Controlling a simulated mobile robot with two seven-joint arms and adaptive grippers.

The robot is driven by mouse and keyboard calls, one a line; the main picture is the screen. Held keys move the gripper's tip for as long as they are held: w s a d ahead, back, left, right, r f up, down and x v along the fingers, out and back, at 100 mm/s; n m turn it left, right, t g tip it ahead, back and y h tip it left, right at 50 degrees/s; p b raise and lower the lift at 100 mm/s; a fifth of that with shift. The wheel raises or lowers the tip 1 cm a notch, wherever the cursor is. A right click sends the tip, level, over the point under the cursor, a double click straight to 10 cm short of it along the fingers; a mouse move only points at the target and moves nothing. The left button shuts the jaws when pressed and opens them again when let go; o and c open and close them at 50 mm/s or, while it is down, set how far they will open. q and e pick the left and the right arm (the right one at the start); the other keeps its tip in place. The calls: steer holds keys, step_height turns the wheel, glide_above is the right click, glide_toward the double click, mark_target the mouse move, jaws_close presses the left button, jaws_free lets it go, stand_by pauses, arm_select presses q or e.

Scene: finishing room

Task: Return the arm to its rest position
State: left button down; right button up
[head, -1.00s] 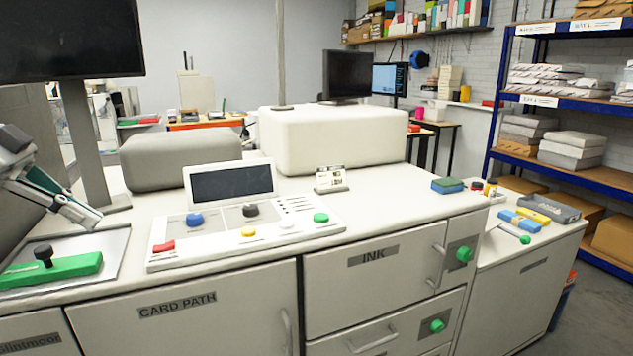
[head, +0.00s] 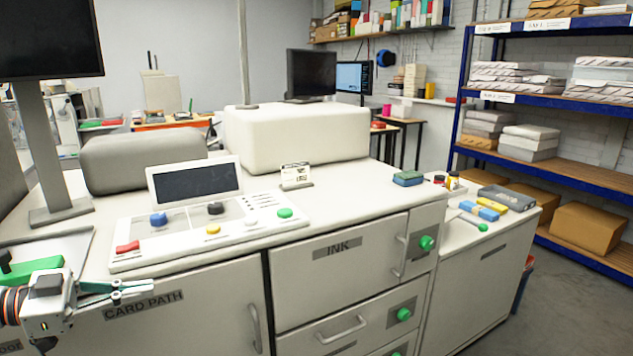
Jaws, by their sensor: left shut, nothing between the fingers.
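My left gripper (head: 136,288) is at the lower left of the head view, in front of the machine's CARD PATH door (head: 180,318). Its fingers point right and are shut with nothing between them. It is apart from the control panel (head: 210,222) above and to its right. The wrist partly covers the green handle piece (head: 38,268) with a black knob on the metal plate. My right gripper does not show.
The machine's white top carries a small screen (head: 195,181), colored buttons and a card holder (head: 296,175). INK drawers (head: 340,250) with green knobs are in front. A side cabinet (head: 480,265) holds small supplies. Blue-framed shelves (head: 545,104) stand at right. Floor at lower right is clear.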

arm_select(q)
steer(key=s+d+f+n+t+y, duration=0.1)
steer(key=d+f+n+t+y, duration=0.15)
steer(key=f, duration=0.85)
steer(key=s+d+f+n+t+y, duration=0.2)
steer(key=f+n+t+y, duration=0.15)
steer(key=f, duration=0.75)
steer(key=s+d+f+n+g+y, duration=0.1)
steer(key=s+d+f+g+y, duration=0.1)
steer(key=s+d+f, duration=0.3)
steer(key=s+d+f+n+g+y, duration=0.2)
steer(key=s+d+f, duration=0.4)
steer(key=s+f, duration=0.4)
step_height(320, 180, down, 4)
steer(key=shift+r+y, duration=0.25)
steer(key=shift+y, duration=0.05)
